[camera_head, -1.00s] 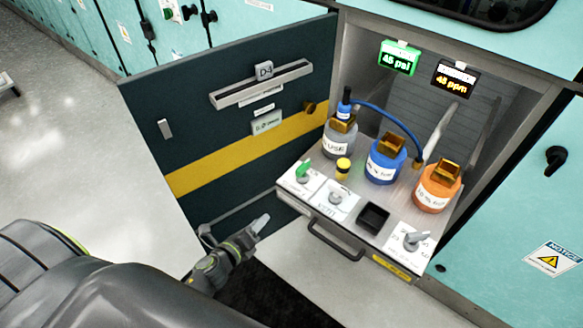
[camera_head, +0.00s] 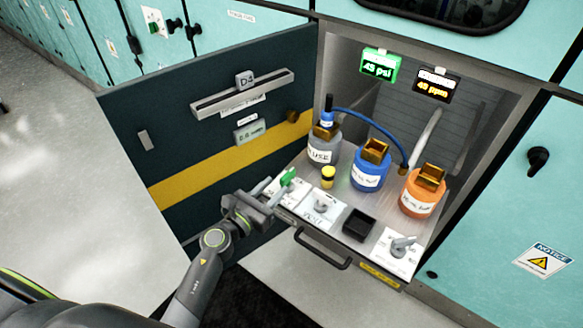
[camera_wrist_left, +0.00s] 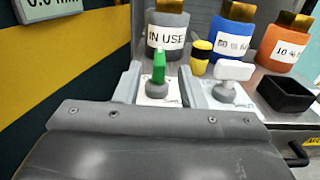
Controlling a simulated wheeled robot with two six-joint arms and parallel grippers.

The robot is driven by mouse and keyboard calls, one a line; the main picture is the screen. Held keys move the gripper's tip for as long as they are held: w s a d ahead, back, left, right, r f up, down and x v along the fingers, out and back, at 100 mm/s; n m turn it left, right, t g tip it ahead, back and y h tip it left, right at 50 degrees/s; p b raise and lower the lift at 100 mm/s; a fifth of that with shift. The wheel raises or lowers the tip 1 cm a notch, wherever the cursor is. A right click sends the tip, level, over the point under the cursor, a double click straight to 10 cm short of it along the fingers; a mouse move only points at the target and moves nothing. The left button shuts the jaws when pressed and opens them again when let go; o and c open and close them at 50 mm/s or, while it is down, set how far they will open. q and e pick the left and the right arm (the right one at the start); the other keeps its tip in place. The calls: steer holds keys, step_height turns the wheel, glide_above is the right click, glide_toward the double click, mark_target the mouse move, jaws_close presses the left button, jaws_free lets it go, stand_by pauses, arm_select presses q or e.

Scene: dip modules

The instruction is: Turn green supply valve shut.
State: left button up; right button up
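The green supply valve handle (camera_head: 288,177) sits at the left front of the pulled-out shelf. In the left wrist view the green handle (camera_wrist_left: 158,66) stands on a grey round base on a white plate and points away from me. My left gripper (camera_head: 266,192) is at the shelf's left front edge, just short of the handle. In the wrist view its two fingers stand apart, one on each side of the green handle (camera_wrist_left: 160,92), with gaps visible. My right gripper is not in view.
A white-handled valve (camera_head: 321,206) is right of the green one, a grey lever (camera_head: 402,244) farther right. Grey (camera_head: 322,151), blue (camera_head: 368,176) and orange (camera_head: 421,200) bottles stand behind. The green display (camera_head: 379,67) reads 45 psi. The open dark door (camera_head: 215,150) is at left.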

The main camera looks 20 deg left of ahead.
mark_target(292, 170)
arm_select(q)
steer(key=x, duration=0.8)
steer(key=shift+w+d, duration=0.1)
steer(key=shift+w, duration=0.25)
steer(key=shift+c, duration=0.3)
jaws_close()
